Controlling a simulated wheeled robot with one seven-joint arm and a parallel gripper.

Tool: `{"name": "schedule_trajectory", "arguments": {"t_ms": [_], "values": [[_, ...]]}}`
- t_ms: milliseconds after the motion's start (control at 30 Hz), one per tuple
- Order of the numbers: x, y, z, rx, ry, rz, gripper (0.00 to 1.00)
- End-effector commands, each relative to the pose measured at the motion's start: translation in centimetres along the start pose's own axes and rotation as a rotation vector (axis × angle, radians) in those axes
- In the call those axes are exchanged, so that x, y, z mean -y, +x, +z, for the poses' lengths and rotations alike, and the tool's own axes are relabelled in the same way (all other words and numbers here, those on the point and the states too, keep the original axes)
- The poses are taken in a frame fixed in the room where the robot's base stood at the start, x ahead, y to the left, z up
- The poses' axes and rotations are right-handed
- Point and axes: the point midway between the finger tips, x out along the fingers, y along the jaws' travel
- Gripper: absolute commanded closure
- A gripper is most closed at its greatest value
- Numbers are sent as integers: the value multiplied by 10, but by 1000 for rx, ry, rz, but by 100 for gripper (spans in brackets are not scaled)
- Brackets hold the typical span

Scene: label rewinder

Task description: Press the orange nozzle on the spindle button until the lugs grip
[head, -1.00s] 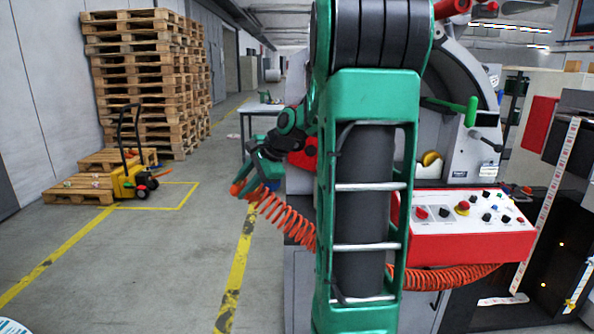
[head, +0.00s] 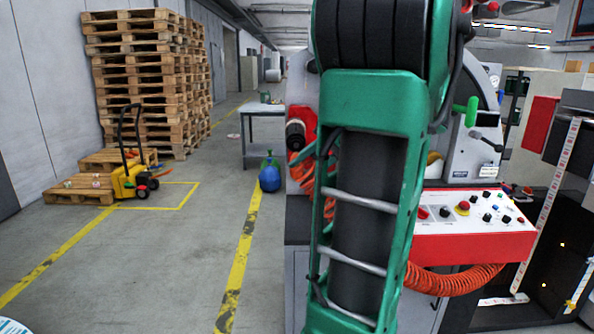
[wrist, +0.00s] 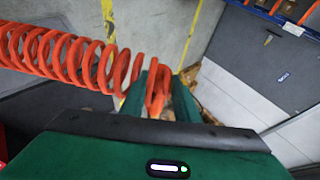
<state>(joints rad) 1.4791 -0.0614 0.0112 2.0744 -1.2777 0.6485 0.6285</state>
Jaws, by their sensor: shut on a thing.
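In the wrist view my gripper (wrist: 160,92) points away, its green fingers shut on an orange piece at the end of the coiled orange hose (wrist: 62,55). I take this piece to be the orange nozzle (wrist: 157,95); its tip is hidden. In the head view my own arm hides the gripper and nozzle. A dark, short cylinder with a pale end, apparently the spindle (head: 295,134), sticks out by a red plate (head: 302,117) left of my arm. Its button and lugs are too small to make out. The wrist view does not show the spindle, so I cannot tell the nozzle's distance from it.
Right of my arm is a red and white control panel (head: 470,228) with knobs, the hose hanging below it. Stacked pallets (head: 140,80) and a yellow pallet truck (head: 125,182) are farther off.

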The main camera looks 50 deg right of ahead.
Motion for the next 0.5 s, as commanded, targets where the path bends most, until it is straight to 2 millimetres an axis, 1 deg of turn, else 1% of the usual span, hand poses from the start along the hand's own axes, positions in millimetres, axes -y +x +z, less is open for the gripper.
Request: {"name": "schedule_trajectory", "arguments": {"t_ms": [500], "values": [[1,13,-29,1,-1,-1,99]]}}
